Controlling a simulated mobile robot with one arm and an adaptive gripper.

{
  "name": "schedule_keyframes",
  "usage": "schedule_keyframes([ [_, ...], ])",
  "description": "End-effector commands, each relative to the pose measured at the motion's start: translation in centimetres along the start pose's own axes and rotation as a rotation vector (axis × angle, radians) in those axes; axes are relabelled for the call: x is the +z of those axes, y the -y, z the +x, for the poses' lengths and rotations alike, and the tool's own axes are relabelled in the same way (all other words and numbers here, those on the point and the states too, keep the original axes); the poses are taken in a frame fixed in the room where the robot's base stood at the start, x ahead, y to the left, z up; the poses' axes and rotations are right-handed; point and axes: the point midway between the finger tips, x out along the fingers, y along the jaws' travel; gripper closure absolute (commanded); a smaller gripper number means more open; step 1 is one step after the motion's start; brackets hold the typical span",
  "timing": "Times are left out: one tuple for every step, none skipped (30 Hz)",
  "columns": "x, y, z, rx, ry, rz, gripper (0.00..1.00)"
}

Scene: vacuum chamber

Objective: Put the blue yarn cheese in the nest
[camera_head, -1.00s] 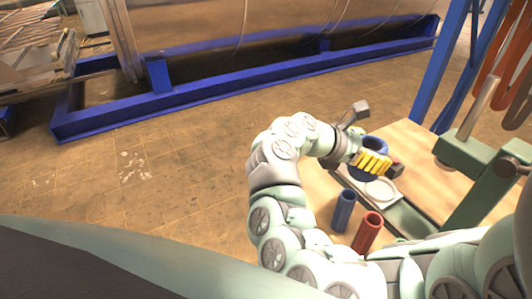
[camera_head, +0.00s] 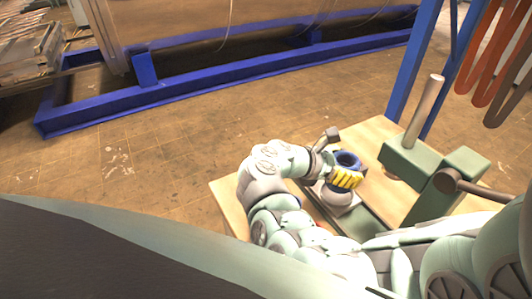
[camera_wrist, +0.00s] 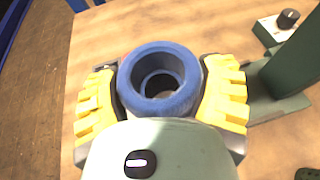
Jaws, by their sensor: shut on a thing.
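The blue yarn cheese is a short thick blue ring with a round bore; in the wrist view (camera_wrist: 136,72) it stands between the two yellow-padded fingers of my gripper (camera_wrist: 160,92). In the head view the cheese (camera_head: 347,158) shows at the top of my gripper (camera_head: 344,178), which is shut on it. I cannot tell the gap between the cheese and the plate.
A green machine with a lever (camera_head: 418,150) stands right of my gripper on the wooden bench (camera_head: 375,130). A small box with a black knob (camera_wrist: 280,27) shows in the wrist view. My arm mostly hides the blue and red tubes. A blue frame (camera_head: 200,90) lies behind on the floor.

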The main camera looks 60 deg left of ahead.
Motion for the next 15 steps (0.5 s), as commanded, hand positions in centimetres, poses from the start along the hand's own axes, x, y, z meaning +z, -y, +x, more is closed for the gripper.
schedule_keyframes([
  [-0.3, -0.1, 0.0, 0.004, 0.003, -0.003, 0.71],
  [-0.5, -0.1, 0.1, 0.004, 0.003, -0.004, 0.71],
  [-0.9, 0.0, 0.3, 0.002, 0.004, -0.006, 0.71],
  [-1.2, 0.0, 0.5, 0.001, 0.004, -0.006, 0.71],
  [-1.5, -0.1, 0.5, 0.004, 0.004, -0.004, 0.71],
  [-2.0, -0.1, 0.7, 0.005, 0.003, -0.004, 0.71],
  [-2.3, -0.1, 0.8, 0.006, 0.004, -0.005, 0.71],
  [-2.5, -0.1, 0.9, 0.005, 0.004, -0.005, 0.71],
  [-2.9, -0.1, 1.1, 0.004, 0.003, -0.006, 0.71],
  [-3.0, -0.1, 1.2, 0.003, 0.004, -0.004, 0.71],
  [-3.2, 0.0, 1.2, 0.003, 0.003, -0.003, 0.71],
  [-3.3, 0.0, 1.3, 0.002, 0.002, -0.002, 0.71],
  [-3.4, 0.0, 1.3, 0.002, 0.002, -0.001, 0.71],
  [-3.5, 0.0, 1.3, 0.002, 0.001, -0.001, 0.71],
  [-3.5, 0.0, 1.3, 0.001, 0.001, 0.0, 0.71],
])
